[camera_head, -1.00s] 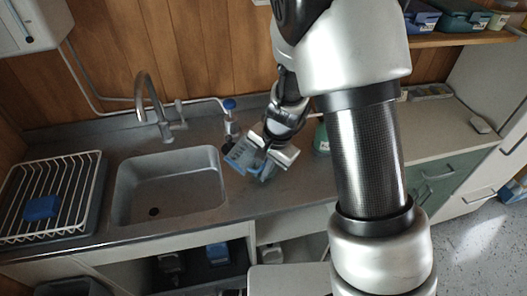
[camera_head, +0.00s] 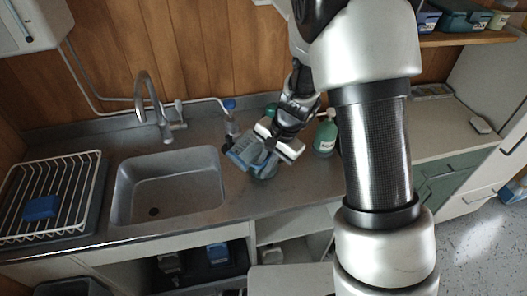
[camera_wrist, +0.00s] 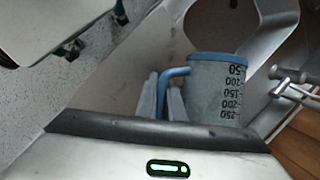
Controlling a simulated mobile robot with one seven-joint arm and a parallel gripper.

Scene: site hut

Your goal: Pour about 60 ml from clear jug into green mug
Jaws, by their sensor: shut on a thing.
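My gripper (camera_head: 272,143) is over the counter, right of the sink. It is shut on the blue handle of the clear jug (camera_wrist: 215,88), which has dark scale marks and a blue edge. In the head view the jug (camera_head: 243,154) looks tilted to the left, partly hidden by my gripper. I cannot make out the liquid level. A bluish-green round thing (camera_head: 266,170) shows just below my gripper; I cannot tell whether it is the green mug. The mug is not clearly seen in the wrist view.
A green pump bottle (camera_head: 325,136) stands right of my gripper. A blue-capped bottle (camera_head: 231,118) stands behind the jug. The sink (camera_head: 168,187), tap (camera_head: 160,105) and white dish rack (camera_head: 62,185) with a blue item are to the left. Counter at the right is mostly clear.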

